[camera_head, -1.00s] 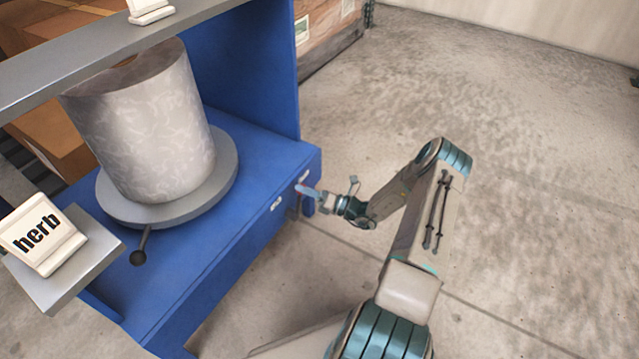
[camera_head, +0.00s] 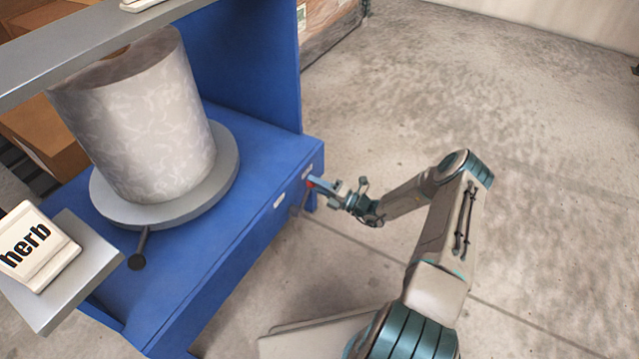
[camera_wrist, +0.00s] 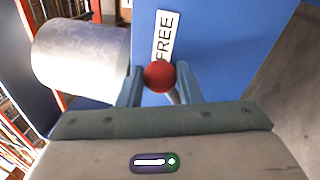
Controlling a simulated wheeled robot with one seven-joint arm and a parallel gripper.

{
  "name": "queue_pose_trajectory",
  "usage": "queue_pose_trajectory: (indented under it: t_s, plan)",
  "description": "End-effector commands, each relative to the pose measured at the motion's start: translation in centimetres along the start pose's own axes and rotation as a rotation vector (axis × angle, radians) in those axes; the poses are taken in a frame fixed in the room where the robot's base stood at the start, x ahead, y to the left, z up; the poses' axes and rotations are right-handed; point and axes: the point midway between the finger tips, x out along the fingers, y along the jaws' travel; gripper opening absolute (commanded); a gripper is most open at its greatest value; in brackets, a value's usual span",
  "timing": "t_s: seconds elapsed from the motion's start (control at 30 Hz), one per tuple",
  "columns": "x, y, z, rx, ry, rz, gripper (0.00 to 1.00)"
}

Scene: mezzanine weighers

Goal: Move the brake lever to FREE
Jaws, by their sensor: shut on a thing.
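The brake lever's red knob (camera_wrist: 159,76) is between my gripper's two fingers (camera_wrist: 160,84) in the wrist view, and the fingers are shut on it. A bit of the lever's grey rod shows below the knob. A white label reading FREE (camera_wrist: 167,36) is on the blue panel just beyond the knob. In the head view my gripper (camera_head: 314,184) is at the right end of the blue stand's front face, with a speck of red at its tips. Two pale labels are on that face, one near the gripper (camera_head: 307,171) and one further left (camera_head: 279,201).
The blue stand (camera_head: 225,235) carries a grey round plate (camera_head: 225,180) with a large mottled cylinder (camera_head: 140,115) on it. A dark-knobbed lever (camera_head: 137,261) sticks out by the plate. A shelf with a "herb" sign (camera_head: 32,243) is at left. The floor at right is clear.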

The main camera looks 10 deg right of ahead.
Motion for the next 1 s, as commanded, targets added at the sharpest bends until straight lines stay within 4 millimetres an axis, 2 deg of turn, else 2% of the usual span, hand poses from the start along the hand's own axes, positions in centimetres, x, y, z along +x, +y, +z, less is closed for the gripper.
queue_pose_trajectory:
  t_s: [0.23, 0.27, 0.33, 0.6, 0.73, 0.87, 1.0]
  plan:
    - [-0.2, -0.3, -0.1, 0.004, -0.002, -0.007, 0.0]
    - [-0.3, -0.3, -0.1, 0.004, -0.002, -0.008, 0.35]
    - [-0.2, -0.3, -0.1, 0.003, -0.002, -0.007, 0.53]
    - [-0.1, -0.1, -0.1, 0.001, -0.001, -0.004, 0.53]
    - [-0.8, -0.1, 0.1, 0.001, -0.003, -0.005, 0.53]
    - [-3.0, 0.1, 0.1, 0.002, -0.005, -0.005, 0.53]
    - [-6.2, 0.1, 0.1, 0.001, -0.007, -0.007, 0.53]
